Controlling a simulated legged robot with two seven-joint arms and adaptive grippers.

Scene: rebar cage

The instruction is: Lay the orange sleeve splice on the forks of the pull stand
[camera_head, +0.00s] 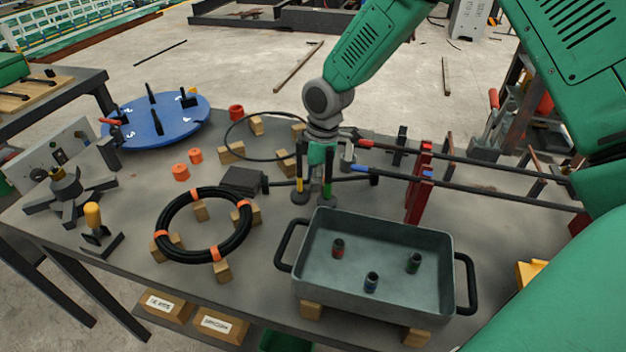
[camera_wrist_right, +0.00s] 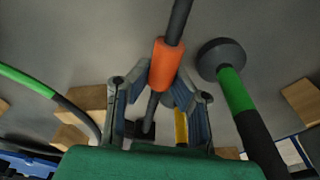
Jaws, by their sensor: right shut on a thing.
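My right gripper (camera_head: 315,180) is low over the middle of the table. In the right wrist view the gripper (camera_wrist_right: 160,100) is shut on the orange sleeve splice (camera_wrist_right: 165,64), which sits around a dark bar (camera_wrist_right: 180,18). In the head view the gripper hides the sleeve; the bar (camera_head: 350,182) runs out to the right. Beside the gripper are two upright dark posts with round feet, one yellow-banded (camera_head: 299,185) and one green-banded (camera_head: 327,190). I cannot tell whether these are the pull stand's forks, or whether the sleeve touches them. My left gripper is out of view.
A grey tray (camera_head: 440,240) with several small cylinders stands at the front. A black ring (camera_head: 170,217) with orange bands lies on wooden blocks at left. Red uprights (camera_head: 418,190) and long bars (camera_head: 480,187) are at right. A blue disc (camera_head: 155,128) is at back left.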

